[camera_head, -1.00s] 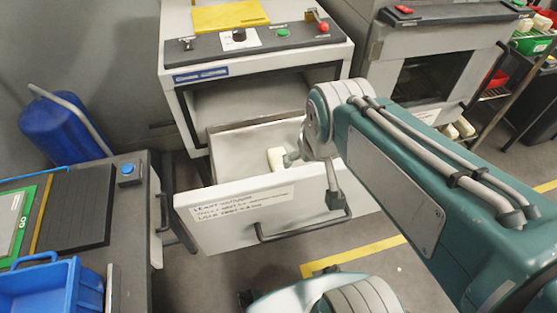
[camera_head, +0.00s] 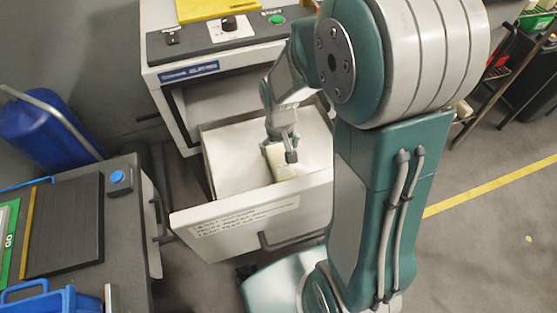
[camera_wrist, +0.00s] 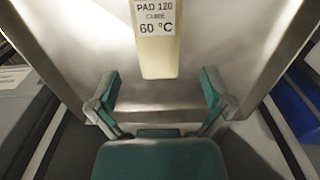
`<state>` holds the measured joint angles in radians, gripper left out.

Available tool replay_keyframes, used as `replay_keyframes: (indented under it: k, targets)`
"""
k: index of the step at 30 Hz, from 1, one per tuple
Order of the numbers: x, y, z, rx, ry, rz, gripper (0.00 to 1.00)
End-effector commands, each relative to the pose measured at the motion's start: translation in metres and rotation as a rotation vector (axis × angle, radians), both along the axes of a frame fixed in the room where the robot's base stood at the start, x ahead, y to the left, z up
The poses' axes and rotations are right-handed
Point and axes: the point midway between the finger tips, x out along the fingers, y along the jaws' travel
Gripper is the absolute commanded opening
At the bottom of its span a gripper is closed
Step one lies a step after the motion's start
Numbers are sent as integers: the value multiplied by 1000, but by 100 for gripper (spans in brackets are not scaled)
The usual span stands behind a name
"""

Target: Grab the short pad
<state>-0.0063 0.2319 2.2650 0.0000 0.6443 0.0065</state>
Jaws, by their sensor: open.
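A cream pad (camera_head: 286,172) lies in the open drawer (camera_head: 205,240) of the machine. In the wrist view the pad (camera_wrist: 158,58) carries a label reading "PAD 120 CURE 60 °C"; its far end is cut off by the top edge. My gripper (camera_head: 280,150) is inside the drawer space, over or beside the pad, and partly covers it in the head view. In the wrist view my gripper (camera_wrist: 160,86) is open. Its two fingers are spread wider than the pad, with the pad's near end just ahead between them and nothing gripped.
The machine's control panel (camera_head: 225,35) is above the drawer. A bench with a blue button (camera_head: 117,176) and a blue bin (camera_head: 45,298) stands at left. A blue container (camera_head: 45,130) is behind it.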

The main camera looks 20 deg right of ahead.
Motion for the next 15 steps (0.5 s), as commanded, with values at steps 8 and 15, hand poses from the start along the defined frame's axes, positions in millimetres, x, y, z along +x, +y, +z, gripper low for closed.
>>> replay_keyframes:
  k: [8,15]
  targets:
    - [-1,0,-36,0,3,0,100]
    - [0,-2,-63,0,6,-1,100]
